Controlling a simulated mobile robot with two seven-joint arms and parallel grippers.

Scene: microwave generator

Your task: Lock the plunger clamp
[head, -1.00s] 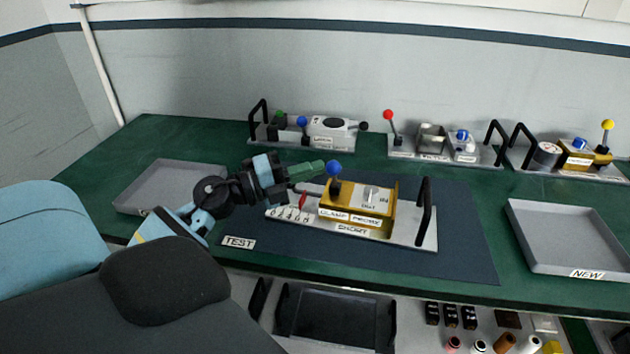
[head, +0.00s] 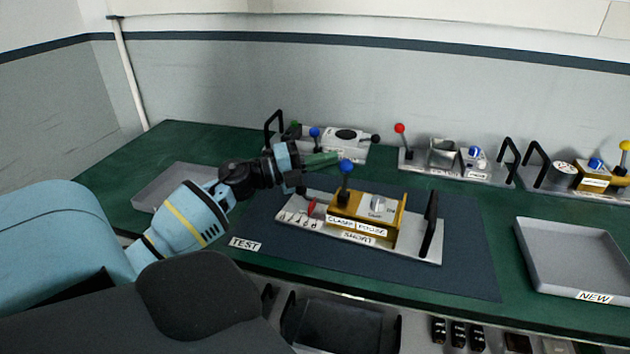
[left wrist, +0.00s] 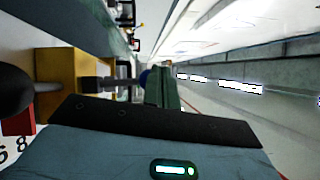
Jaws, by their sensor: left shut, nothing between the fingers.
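The clamp unit is a yellow block (head: 392,222) on a light base plate (head: 429,250), on the dark mat in the middle. A dark lever with a blue ball knob (head: 345,166) stands about upright at its left end. A red part (head: 311,207) sits on the plate to its left. My left gripper (head: 322,159), with green fingers, is shut and empty, its tips right beside the blue knob. In the left wrist view, the fingers (left wrist: 163,88) partly hide the blue knob (left wrist: 145,77); whether they touch it I cannot tell. My right gripper is out of view.
A grey tray (head: 150,200) lies at the left and another (head: 575,258), labelled NEW, at the right. Fixtures with a red knob (head: 400,128) and a yellow knob (head: 624,146) stand along the back. A black handle (head: 431,224) rises at the plate's right end.

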